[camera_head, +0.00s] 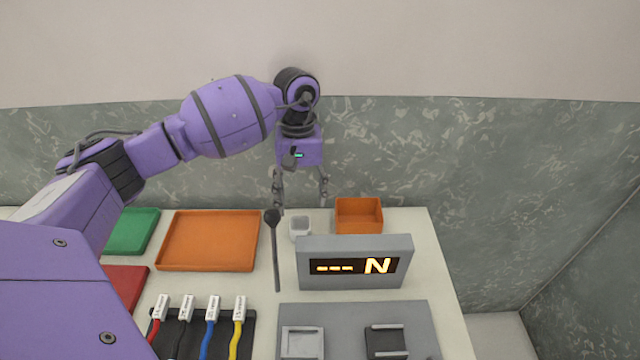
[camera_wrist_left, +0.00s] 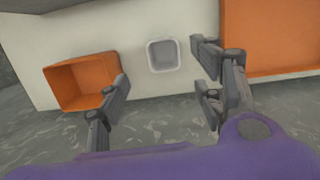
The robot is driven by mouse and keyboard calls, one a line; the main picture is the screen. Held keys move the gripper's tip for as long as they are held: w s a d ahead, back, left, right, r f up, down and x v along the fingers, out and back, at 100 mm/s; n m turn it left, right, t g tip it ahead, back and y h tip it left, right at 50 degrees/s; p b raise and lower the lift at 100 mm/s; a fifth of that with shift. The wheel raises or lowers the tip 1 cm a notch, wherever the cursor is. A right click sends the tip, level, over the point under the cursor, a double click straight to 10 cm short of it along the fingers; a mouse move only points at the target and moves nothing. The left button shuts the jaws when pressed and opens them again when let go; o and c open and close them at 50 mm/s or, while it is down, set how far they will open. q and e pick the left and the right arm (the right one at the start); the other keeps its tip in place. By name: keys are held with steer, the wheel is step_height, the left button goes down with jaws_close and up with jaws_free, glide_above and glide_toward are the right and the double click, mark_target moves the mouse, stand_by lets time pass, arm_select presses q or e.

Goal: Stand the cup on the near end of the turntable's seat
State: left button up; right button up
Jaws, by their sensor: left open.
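A small pale grey, square-rimmed cup (camera_head: 300,228) stands on the far part of the table, behind the display box. It also shows in the left wrist view (camera_wrist_left: 163,55), upright and empty, between and beyond the fingers. My left gripper (camera_head: 301,200) is open and empty, above and behind the cup, with its fingers pointing down; in the left wrist view its fingers (camera_wrist_left: 160,80) are spread and touch nothing. I cannot tell a turntable for certain; a grey board (camera_head: 365,312) at the near edge bears a light holder (camera_head: 302,342) and a dark holder (camera_head: 386,341). My right gripper is not in view.
A display box (camera_head: 355,264) stands between cup and board. A small orange bin (camera_head: 358,216) is right of the cup; a dark ladle-like tool (camera_head: 275,250) and an orange tray (camera_head: 208,240) are left. Coloured cables (camera_head: 212,315) stand near left. A wall rises behind.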

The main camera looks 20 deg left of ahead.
mark_target(300, 223)
arm_select(q)
steer(key=shift+m, duration=0.3)
steer(key=f, duration=0.2)
steer(key=s+f+p, duration=0.1)
steer(key=f, duration=0.4)
steer(key=shift+s+p, duration=0.3)
steer(key=shift+p, duration=0.05)
steer(key=shift+f, duration=0.4)
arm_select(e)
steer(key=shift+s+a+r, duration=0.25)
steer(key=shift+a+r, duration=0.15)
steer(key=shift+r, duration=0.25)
arm_select(q)
steer(key=shift+c, duration=0.4)
steer(key=c, duration=0.8)
steer(key=shift+c, duration=1.2)
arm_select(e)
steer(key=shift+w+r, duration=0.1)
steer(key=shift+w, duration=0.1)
arm_select(q)
steer(key=shift+r, duration=0.1)
